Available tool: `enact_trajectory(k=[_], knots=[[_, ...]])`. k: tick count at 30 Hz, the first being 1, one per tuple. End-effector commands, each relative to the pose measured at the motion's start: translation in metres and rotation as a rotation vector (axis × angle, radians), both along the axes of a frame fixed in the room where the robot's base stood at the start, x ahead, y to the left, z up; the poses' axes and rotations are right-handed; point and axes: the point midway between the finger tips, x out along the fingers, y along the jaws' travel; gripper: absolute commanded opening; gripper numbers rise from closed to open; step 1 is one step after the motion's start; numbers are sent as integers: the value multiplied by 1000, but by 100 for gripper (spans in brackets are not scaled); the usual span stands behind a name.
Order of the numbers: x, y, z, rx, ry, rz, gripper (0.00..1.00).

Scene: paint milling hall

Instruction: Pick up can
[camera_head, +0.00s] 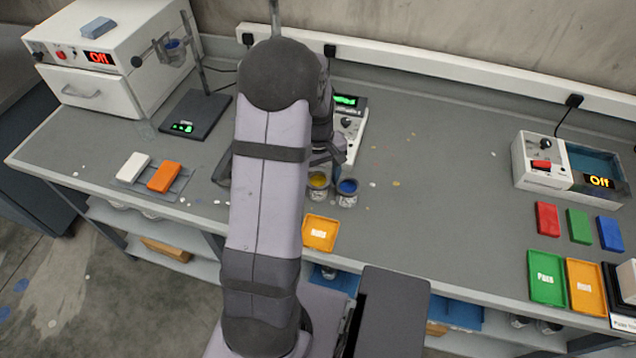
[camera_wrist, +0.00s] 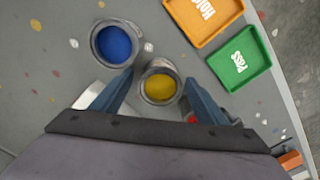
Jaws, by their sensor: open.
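Two open metal cans stand side by side on the grey bench. One holds yellow paint (camera_head: 319,184) and the other blue paint (camera_head: 347,190). My gripper (camera_head: 327,158) is just behind and above the cans, partly hidden by my arm. In the wrist view my open gripper (camera_wrist: 159,82) points at the yellow can (camera_wrist: 160,83), which shows between the two fingertips. The blue can (camera_wrist: 115,43) lies outside the left finger. Nothing is held. I cannot tell how high the fingertips are above the yellow can.
An orange tray (camera_head: 320,234) marked Hold lies near the front edge. A green Pass tray (camera_wrist: 240,60) shows beside it in the wrist view. A white device with a green display (camera_head: 346,101) stands behind the cans. The bench right of the blue can is clear.

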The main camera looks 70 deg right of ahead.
Motion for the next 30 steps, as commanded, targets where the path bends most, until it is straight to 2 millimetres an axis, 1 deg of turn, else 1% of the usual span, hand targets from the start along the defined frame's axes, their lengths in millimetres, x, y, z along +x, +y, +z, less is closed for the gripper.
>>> enact_trajectory(k=[1, 5, 12, 14, 15, 17, 18, 26, 30], knots=[[0, 1, -4, 3, 0, 0, 68], [0, 1, -11, 1, 0, 0, 68], [0, 0, -12, 0, 0, 0, 68], [0, 0, -12, 0, 0, 0, 53], [0, 0, -12, 0, 0, 0, 44], [0, 0, -12, 0, 0, 0, 29], [0, 0, -12, 0, 0, 0, 20], [0, 0, -11, -1, 0, 0, 19], [0, -1, -6, -4, 0, 0, 20]])
